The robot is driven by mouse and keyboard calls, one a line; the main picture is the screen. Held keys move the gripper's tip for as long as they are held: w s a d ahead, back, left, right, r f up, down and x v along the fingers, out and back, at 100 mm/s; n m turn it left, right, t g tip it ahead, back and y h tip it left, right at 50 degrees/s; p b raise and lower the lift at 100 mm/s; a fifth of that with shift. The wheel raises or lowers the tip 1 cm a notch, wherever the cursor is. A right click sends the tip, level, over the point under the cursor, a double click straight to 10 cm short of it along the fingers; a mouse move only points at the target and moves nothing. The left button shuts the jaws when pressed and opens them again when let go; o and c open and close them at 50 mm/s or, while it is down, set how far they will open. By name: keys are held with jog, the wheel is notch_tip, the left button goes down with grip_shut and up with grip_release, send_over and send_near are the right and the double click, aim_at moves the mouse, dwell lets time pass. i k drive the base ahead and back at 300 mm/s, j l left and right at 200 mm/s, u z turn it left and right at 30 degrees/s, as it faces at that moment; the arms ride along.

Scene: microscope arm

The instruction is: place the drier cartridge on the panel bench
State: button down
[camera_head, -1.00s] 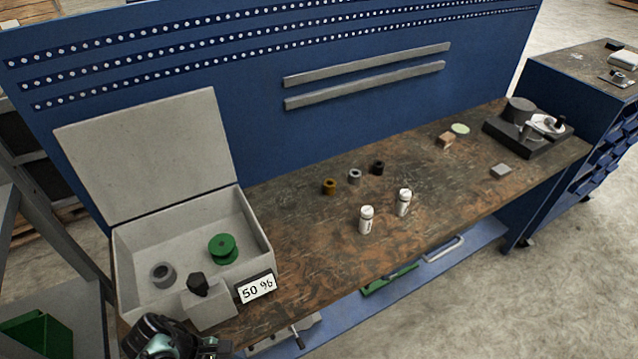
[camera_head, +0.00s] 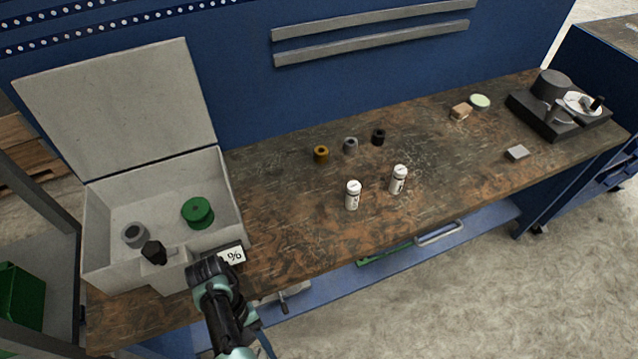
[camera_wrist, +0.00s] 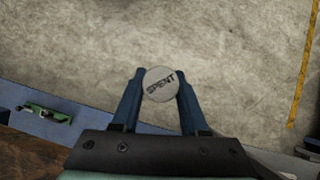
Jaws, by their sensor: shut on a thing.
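My gripper (camera_wrist: 160,90) is shut on a round, pale-topped drier cartridge (camera_wrist: 159,81) with "SPENT" printed on its end. In the wrist view, concrete floor lies behind the cartridge. The panel bench (camera_head: 290,235) has a worn brown top and a blue back panel. In the head view, my arm is at the bench's front edge, near the grey box, and the held cartridge cannot be made out. Two white labelled cylinders, one to the left (camera_head: 353,196) and one to the right (camera_head: 398,180), stand upright on the bench.
An open grey box (camera_head: 110,225) holds a green spool (camera_head: 197,212) and a grey ring (camera_head: 135,235). An ochre ring (camera_head: 321,154), a grey ring (camera_head: 350,145) and a black ring (camera_head: 378,137) lie behind the cylinders. A dark device (camera_head: 550,112) stands far right. Bench top between is clear.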

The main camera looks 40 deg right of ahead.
aim_at(412, 165)
jog(key=l+u, duration=0.1)
jog(key=l, duration=1.95)
jog(key=k, duration=0.05)
